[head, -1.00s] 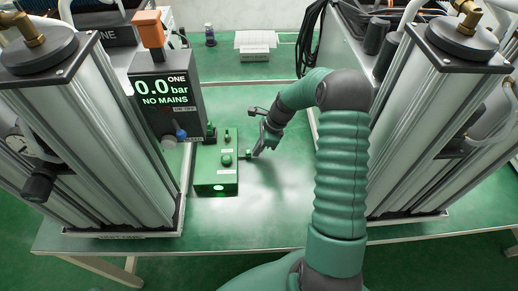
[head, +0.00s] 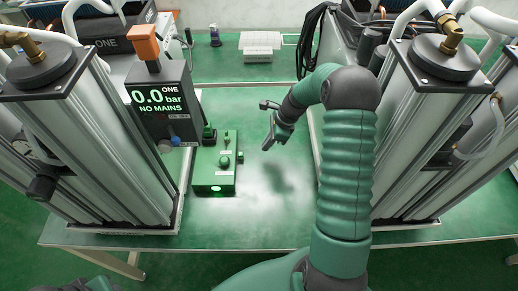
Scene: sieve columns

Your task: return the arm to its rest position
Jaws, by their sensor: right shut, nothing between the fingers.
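My right arm reaches in from the lower right, bent at a raised elbow. Its gripper (head: 268,147) hangs above the table (head: 262,225), shut and empty. It is to the right of a green control box (head: 214,178) and apart from it. The box has several knobs on top and a lit round green lamp on its front. At the lower left edge a small dark green part of my own body shows; my left gripper does not show.
A display (head: 160,103) reads "ONE 0.0 bar NO MAINS". A left metal column (head: 110,150) and a right metal column (head: 425,130) flank the arm. A white rack (head: 261,42) and a small bottle (head: 214,37) stand at the back. The table's middle is clear.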

